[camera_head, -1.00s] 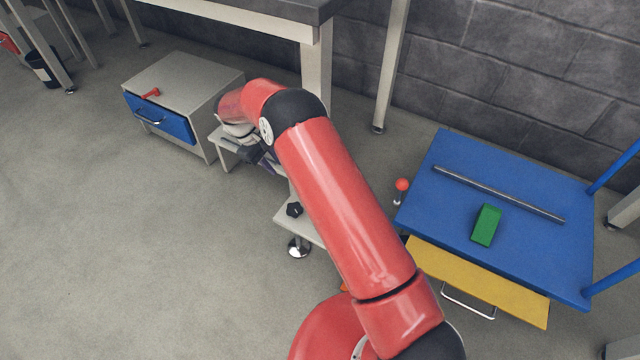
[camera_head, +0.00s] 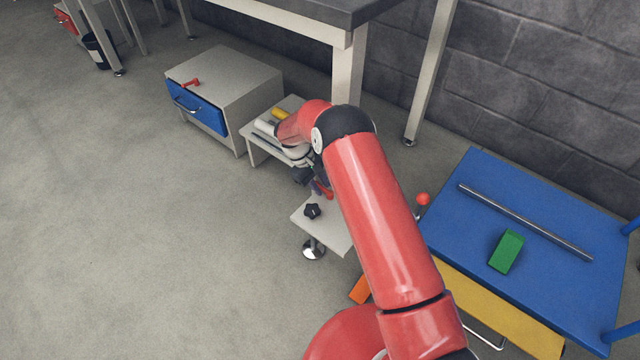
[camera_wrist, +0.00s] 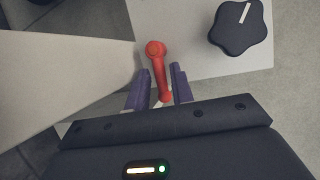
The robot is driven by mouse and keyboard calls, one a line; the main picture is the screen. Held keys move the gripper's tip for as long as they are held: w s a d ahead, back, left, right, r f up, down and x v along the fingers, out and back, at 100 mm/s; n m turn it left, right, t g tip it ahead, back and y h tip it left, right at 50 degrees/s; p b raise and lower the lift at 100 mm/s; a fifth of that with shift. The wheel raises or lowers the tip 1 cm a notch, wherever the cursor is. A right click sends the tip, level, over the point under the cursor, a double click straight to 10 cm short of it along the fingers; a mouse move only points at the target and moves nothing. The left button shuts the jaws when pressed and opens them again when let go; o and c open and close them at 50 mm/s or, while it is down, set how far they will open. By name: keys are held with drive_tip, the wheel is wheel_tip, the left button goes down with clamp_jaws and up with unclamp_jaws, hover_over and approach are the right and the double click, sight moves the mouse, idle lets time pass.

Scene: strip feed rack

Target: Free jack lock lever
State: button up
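A red lever (camera_wrist: 157,70) with a round end stands at the light plate in the wrist view. In the head view it shows as a small red piece (camera_head: 328,194) beside my gripper, partly hidden by my arm. My gripper (camera_wrist: 160,88) is open, its two purple fingers on either side of the lever's lower part. I cannot tell whether either finger touches it. My gripper also shows in the head view (camera_head: 318,188), low over the far end of the light plate (camera_head: 335,228).
A black star knob (camera_head: 312,211) sits on the plate, right of the lever in the wrist view (camera_wrist: 238,27). A round metal foot (camera_head: 313,250) stands below. A red ball-topped stick (camera_head: 423,199) and a blue table (camera_head: 460,220) stand right. A grey cabinet (camera_head: 235,70) stands behind-left.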

sight(324, 198)
clamp_jaws()
drive_tip(key=n, duration=0.2)
drive_tip(key=s+n+t, duration=0.1)
drive_tip(key=n+t+b, duration=0.1)
drive_tip(key=n, duration=0.1)
drive_tip(key=shift+s+a+n, duration=0.25)
drive_tip(key=shift+s+n, duration=0.05)
drive_tip(key=shift+s, duration=0.1)
drive_tip(key=n, duration=0.1)
drive_tip(key=s+n+t, duration=0.1)
drive_tip(key=n, duration=0.1)
drive_tip(key=n+t+y+b, duration=0.1)
drive_tip(key=n, duration=0.1)
drive_tip(key=shift+s+d, duration=0.1)
drive_tip(key=shift+s, duration=0.2)
drive_tip(key=shift+n+t, duration=0.3)
unclamp_jaws()
